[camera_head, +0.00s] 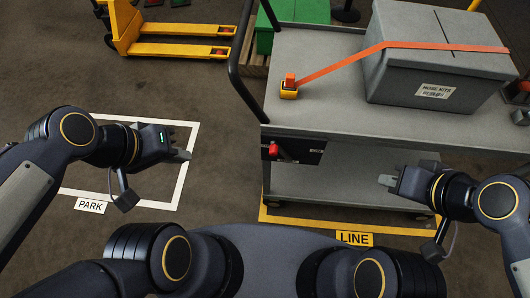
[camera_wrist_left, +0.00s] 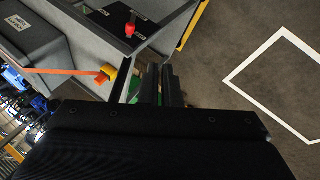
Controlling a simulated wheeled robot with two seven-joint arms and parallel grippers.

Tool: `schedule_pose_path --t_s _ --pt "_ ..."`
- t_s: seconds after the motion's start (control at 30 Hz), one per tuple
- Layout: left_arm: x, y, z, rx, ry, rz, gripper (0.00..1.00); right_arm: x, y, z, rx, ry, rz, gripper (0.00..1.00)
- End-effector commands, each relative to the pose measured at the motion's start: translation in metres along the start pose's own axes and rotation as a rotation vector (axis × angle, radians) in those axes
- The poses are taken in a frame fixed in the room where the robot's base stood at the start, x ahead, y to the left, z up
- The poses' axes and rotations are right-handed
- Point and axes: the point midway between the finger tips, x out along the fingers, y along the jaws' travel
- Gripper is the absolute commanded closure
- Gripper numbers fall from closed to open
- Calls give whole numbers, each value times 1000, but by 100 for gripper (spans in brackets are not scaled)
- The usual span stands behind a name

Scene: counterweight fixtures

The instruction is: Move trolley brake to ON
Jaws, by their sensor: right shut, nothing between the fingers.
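The trolley (camera_head: 345,125) is a grey cart at the centre right. Its brake is a red-knobbed lever (camera_head: 273,150) on a black plate (camera_head: 300,154) at the left end of the front side. The red knob also shows in the left wrist view (camera_wrist_left: 131,29). The plate's lettering is too small to read. My left gripper (camera_head: 185,155) is left of the knob, apart from it, over the floor. Its fingers (camera_wrist_left: 162,85) look close together, but whether they meet is unclear. My right gripper (camera_head: 386,180) is shut and empty before the trolley's lower shelf.
A grey box (camera_head: 400,85) sits on the trolley top, under an orange strap (camera_head: 350,62) running to a yellow-orange buckle (camera_head: 289,88). A black handle rail (camera_head: 240,75) rises at the trolley's left end. A yellow pallet jack (camera_head: 170,48) stands at the back left. Floor around the white PARK outline (camera_head: 190,150) is clear.

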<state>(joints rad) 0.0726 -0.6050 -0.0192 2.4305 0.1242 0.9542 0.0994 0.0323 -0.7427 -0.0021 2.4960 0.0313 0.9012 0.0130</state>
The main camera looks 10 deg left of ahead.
Motion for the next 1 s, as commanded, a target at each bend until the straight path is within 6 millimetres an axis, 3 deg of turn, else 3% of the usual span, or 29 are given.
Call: schedule_pose_path --t_s 0.03,0.1,0.6,0.8,1.0 --pt "19 -6 -1 -89 -60 15 100 14 6 7 0 0 0 100" --pt "36 -9 -5 -230 -144 42 100 25 12 13 0 -1 0 100" --pt "166 -42 -62 -1217 -698 166 100 91 42 46 0 0 0 100" --pt "196 -55 -77 -1408 -807 184 100 101 46 51 0 0 0 100" --pt "201 -57 -81 -1453 -833 190 100 102 47 52 0 0 0 100"
